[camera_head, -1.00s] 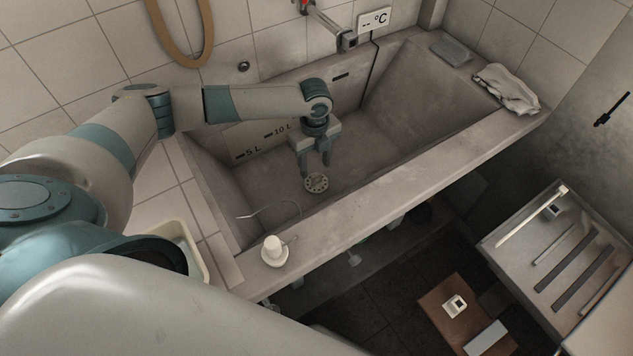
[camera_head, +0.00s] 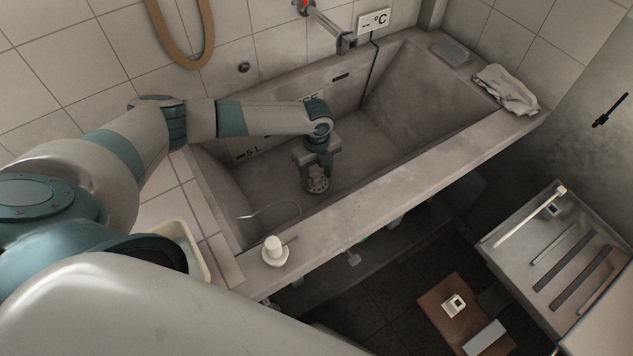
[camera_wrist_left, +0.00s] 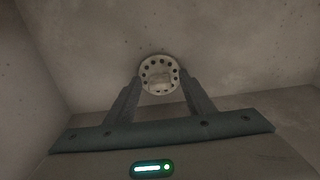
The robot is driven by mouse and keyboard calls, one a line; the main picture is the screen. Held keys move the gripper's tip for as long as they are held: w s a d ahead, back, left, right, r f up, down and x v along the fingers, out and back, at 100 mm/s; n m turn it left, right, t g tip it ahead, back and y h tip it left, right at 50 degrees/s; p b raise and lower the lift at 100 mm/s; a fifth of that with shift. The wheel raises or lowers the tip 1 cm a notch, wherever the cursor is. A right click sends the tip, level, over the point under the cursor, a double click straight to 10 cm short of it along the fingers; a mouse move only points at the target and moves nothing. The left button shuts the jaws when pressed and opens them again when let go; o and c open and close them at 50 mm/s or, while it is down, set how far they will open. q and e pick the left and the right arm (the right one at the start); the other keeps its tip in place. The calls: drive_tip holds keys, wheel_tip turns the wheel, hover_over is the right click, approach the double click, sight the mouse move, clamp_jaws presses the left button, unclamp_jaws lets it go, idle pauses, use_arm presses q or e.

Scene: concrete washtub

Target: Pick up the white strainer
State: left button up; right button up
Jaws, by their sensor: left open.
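The white strainer is a small round disc with a ring of holes. It lies on the floor of the concrete washtub (camera_head: 345,155), where my left gripper partly covers it in the head view. In the left wrist view the strainer (camera_wrist_left: 158,73) shows whole, just beyond and between the two fingertips. My left gripper (camera_head: 316,186) points down right over the strainer, its fingers open on either side of it. In the left wrist view the left gripper (camera_wrist_left: 160,88) holds nothing. Contact with the strainer cannot be told. My right gripper is not in view.
A white stopper-like piece (camera_head: 273,250) stands on the tub's front rim, with a thin cord running into the tub. A folded cloth (camera_head: 506,90) and a grey block (camera_head: 450,51) lie on the far right rim. The tub's right part is empty.

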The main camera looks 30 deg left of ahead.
sight(316, 175)
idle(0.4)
use_arm(q)
drive_tip(key=c, duration=1.1)
drive_tip(key=shift+r, duration=0.1)
drive_tip(key=shift+r, duration=4.9)
